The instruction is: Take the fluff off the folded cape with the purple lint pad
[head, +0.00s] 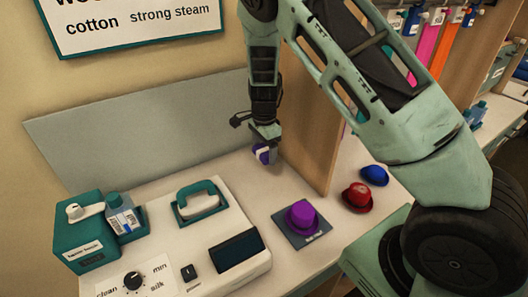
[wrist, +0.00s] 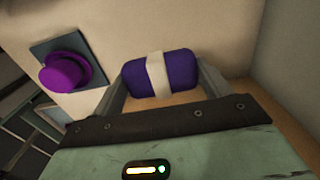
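My gripper (head: 264,148) is at the back of the counter, close to the wooden partition. It is shut on the purple lint pad (head: 261,154), which has a pale band around its middle. In the wrist view the pad (wrist: 180,72) spans the gap between the two fingers of my gripper (wrist: 162,80). I cannot tell whether the pad touches the counter. I do not make out a folded cape in either view.
A purple hat (head: 301,216) sits on a dark square mat (head: 285,232). A white machine (head: 196,246) carries a green-handled iron (head: 200,202). A teal box (head: 84,236) and bottle (head: 122,216) stand left. Red (head: 357,197) and blue (head: 375,175) hats lie beyond the partition (head: 310,140).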

